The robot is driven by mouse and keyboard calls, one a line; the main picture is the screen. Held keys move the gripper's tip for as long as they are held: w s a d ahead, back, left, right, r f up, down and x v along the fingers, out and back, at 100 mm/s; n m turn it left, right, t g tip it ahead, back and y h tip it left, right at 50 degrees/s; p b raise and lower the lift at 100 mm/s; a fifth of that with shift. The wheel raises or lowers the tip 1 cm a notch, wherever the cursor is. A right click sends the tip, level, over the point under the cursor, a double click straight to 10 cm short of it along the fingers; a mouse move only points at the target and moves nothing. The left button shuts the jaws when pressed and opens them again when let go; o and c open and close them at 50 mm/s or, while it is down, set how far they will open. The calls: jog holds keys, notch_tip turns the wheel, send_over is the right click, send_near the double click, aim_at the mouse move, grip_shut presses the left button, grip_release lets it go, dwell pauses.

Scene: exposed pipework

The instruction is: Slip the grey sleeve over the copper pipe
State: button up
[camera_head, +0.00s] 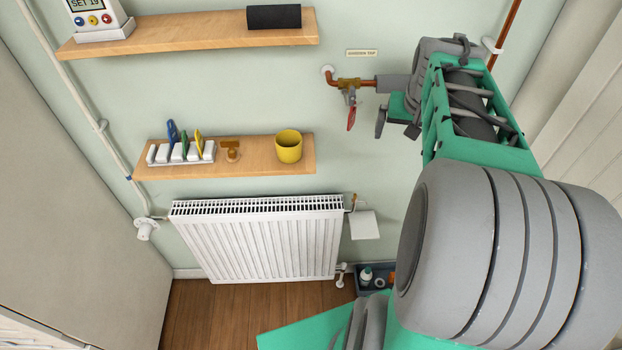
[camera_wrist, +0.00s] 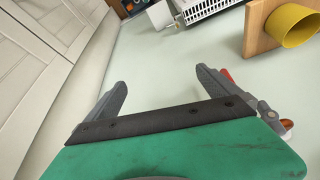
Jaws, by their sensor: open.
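The copper pipe (camera_head: 358,82) comes out of the wall and runs right, with a brass tap fitting and a red lever (camera_head: 351,117) on it. In the head view, a light grey cylinder that looks like the grey sleeve (camera_head: 391,84) lies in line with the pipe's right end. Its right end is hidden by my arm, so how far it is over the pipe cannot be told. My gripper (camera_wrist: 160,82) is open, its two grey fingers wide apart with nothing between them. In the head view it is just below and right of the sleeve.
A lower shelf (camera_head: 225,172) with a yellow cup (camera_head: 288,146), a radiator (camera_head: 260,238) and an upper shelf (camera_head: 190,33) are on the left. A vertical copper pipe (camera_head: 505,35) runs up the wall behind my arm. The wall left of the tap is clear.

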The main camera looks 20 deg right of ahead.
jog(key=a+f+n+y, duration=0.1)
jog(key=a+f, duration=0.3)
jog(key=a, duration=0.7)
jog(key=a+f+n+y+b, duration=0.1)
jog(key=a+f+n, duration=0.3)
jog(key=a, duration=0.7)
jog(key=shift+w+a+t, duration=0.25)
jog(key=shift+w+t, duration=0.05)
jog(key=shift+w, duration=0.05)
jog(key=s+f+g, duration=0.2)
jog(key=s, duration=0.5)
jog(key=shift+s+a+r+n+t+b, duration=0.15)
jog(key=shift+a+r+t, duration=0.2)
jog(key=shift+r, duration=0.55)
jog(key=shift+s+a+r+n+t+b, duration=0.1)
jog(key=shift+s+a+r+t, duration=0.15)
jog(key=shift+r, duration=0.7)
jog(key=shift+s+a+r+n+t+b, duration=0.15)
jog(key=shift+a+r+t, duration=0.25)
jog(key=shift+r, duration=0.5)
